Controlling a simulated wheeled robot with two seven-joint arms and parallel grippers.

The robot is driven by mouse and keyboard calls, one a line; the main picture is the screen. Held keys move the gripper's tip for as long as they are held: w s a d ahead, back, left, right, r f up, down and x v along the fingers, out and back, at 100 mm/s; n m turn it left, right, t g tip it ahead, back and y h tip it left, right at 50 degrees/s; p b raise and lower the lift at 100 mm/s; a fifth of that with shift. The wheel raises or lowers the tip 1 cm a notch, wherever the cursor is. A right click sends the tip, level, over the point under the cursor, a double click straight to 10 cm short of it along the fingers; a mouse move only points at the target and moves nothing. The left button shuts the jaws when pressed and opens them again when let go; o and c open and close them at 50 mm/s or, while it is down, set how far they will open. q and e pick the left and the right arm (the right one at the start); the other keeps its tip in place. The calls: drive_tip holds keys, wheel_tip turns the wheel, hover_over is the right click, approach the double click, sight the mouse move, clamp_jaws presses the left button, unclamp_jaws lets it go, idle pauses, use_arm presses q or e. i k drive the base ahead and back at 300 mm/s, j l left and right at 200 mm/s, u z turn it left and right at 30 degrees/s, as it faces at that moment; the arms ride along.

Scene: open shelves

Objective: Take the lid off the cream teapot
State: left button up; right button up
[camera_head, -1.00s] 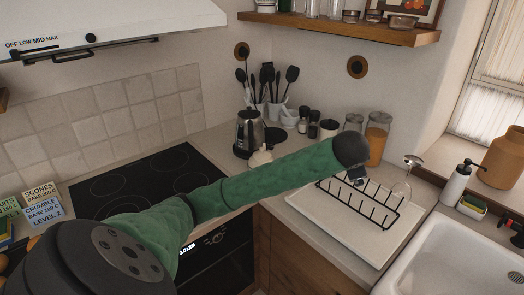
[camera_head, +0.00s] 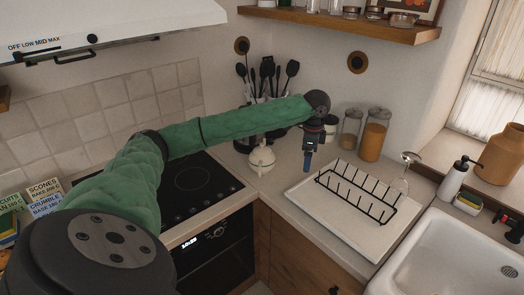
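The cream teapot (camera_head: 262,160) stands on the counter in the corner, between the hob and the white drying tray. Its lid (camera_head: 261,143) appears to be on top, just below my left arm. My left arm comes in from the left and reaches across above the teapot. My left gripper (camera_head: 307,162) hangs downward to the right of the teapot, apart from it. Its fingers are seen edge-on and small, so I cannot tell whether they are open. My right gripper is not in view.
A black wire rack (camera_head: 357,192) stands on the white tray (camera_head: 310,208) right of the teapot. A kettle (camera_head: 243,138), dark utensils (camera_head: 266,72) and glass jars (camera_head: 373,135) stand behind. A wine glass (camera_head: 404,172) is by the rack. The sink (camera_head: 455,250) is at right.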

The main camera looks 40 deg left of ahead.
sight(261, 150)
drive_tip(key=j, duration=1.25)
drive_tip(key=i, duration=0.05)
